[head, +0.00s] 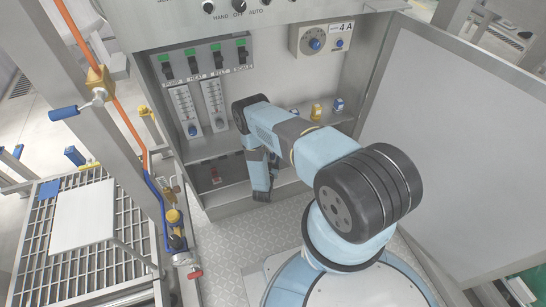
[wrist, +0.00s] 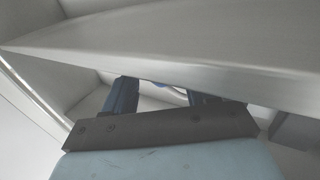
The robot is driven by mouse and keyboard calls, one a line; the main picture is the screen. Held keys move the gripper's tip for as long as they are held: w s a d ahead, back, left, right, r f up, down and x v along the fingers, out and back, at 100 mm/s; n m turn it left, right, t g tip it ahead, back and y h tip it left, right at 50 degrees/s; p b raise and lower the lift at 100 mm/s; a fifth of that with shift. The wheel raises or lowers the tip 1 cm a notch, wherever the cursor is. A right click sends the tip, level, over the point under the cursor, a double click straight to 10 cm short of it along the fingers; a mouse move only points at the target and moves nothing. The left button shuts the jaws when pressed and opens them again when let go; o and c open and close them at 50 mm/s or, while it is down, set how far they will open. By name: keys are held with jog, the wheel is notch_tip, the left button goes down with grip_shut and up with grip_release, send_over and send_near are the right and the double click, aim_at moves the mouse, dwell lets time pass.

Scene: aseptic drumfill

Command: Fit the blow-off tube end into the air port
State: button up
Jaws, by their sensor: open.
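My gripper (wrist: 163,90) shows in the wrist view as two dark blue fingers set apart, partly covered by a pale metal edge that crosses in front. Between the fingers there is a small pale curved piece with a blue streak; I cannot tell whether it is the tube. In the head view my arm reaches into the open cabinet (head: 228,205) and its end points down into the lower left compartment, with the fingertips not clear. I cannot make out the blow-off tube end or the air port in either view.
A metal ledge (wrist: 190,45) lies very close across the wrist view. In the cabinet are two flow meters (head: 213,100), a row of green-topped switches (head: 205,60) and small fittings (head: 316,111) on a shelf. The open door (head: 465,130) bounds the right; orange-and-blue piping (head: 125,110) stands left.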

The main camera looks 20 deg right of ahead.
jog(key=shift+x, duration=1.05)
jog(key=shift+c, duration=0.2)
jog(key=c, duration=1)
jog(key=shift+o, duration=0.2)
jog(key=shift+r, duration=0.1)
